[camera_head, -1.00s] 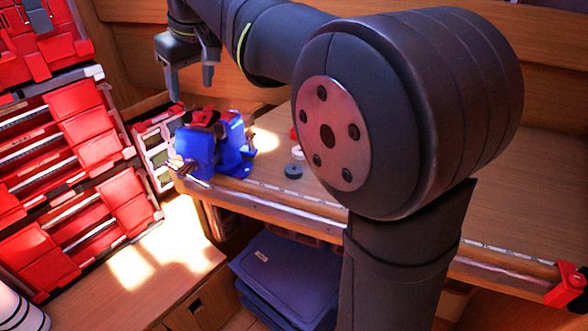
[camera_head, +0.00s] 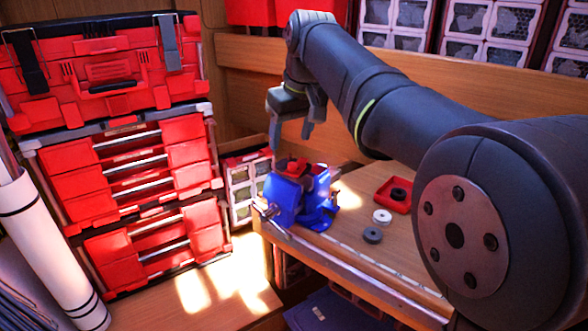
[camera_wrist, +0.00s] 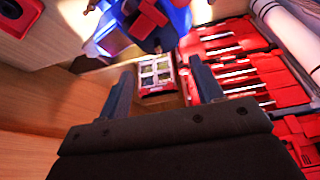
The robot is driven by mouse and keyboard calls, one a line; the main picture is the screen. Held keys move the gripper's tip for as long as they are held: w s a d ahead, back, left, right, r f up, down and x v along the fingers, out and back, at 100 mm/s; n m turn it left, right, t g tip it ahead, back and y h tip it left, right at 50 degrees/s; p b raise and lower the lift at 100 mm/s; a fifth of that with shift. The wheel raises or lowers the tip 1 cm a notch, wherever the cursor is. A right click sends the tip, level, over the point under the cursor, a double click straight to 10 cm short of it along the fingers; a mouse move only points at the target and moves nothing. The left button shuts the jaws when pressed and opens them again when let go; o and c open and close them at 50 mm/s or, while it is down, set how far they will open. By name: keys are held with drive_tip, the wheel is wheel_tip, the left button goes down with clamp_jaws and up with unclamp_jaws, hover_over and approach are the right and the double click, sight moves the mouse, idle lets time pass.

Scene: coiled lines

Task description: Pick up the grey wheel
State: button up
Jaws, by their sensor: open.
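The grey wheel (camera_head: 372,235) lies flat on the workbench near its front edge in the head view, to the right of the blue vise. A white wheel (camera_head: 382,216) lies just behind it, apart from it. My gripper (camera_head: 291,143) is open and empty, raised above and behind the blue vise, well to the left of the grey wheel. In the wrist view my gripper's two fingers (camera_wrist: 160,85) stand wide apart with nothing between them. The grey wheel does not show in the wrist view.
The blue vise (camera_head: 284,200) with red parts stands at the bench's left corner; it shows in the wrist view (camera_wrist: 172,22). A red tray (camera_head: 388,200) holding a black wheel (camera_head: 398,195) sits behind the wheels. Red toolboxes (camera_head: 140,160) stand at left. Bench around the wheels is clear.

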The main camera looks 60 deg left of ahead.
drive_tip(key=shift+o, duration=0.4)
drive_tip(key=w+a+f+n+g, duration=0.1)
drive_tip(key=w+f+g, duration=0.1)
drive_tip(key=w, duration=0.3)
drive_tip(key=m+t+h, duration=0.1)
drive_tip(key=t+h, duration=0.1)
drive_tip(key=h, duration=0.1)
hover_over(373, 227)
drive_tip(key=s+d, duration=0.2)
drive_tip(key=f, duration=1.4)
drive_tip(key=shift+w+a, duration=0.15)
drive_tip(key=shift+a, duration=0.05)
drive_tip(key=shift+w+a+f, duration=0.1)
drive_tip(key=shift+a+f, duration=0.05)
drive_tip(key=shift+f, duration=1.35)
drive_tip(key=shift+w+a+f, duration=0.1)
drive_tip(key=shift+a+f, duration=0.05)
drive_tip(key=shift+f, duration=1.35)
drive_tip(key=shift+c, duration=0.4)
drive_tip(key=c, duration=1)
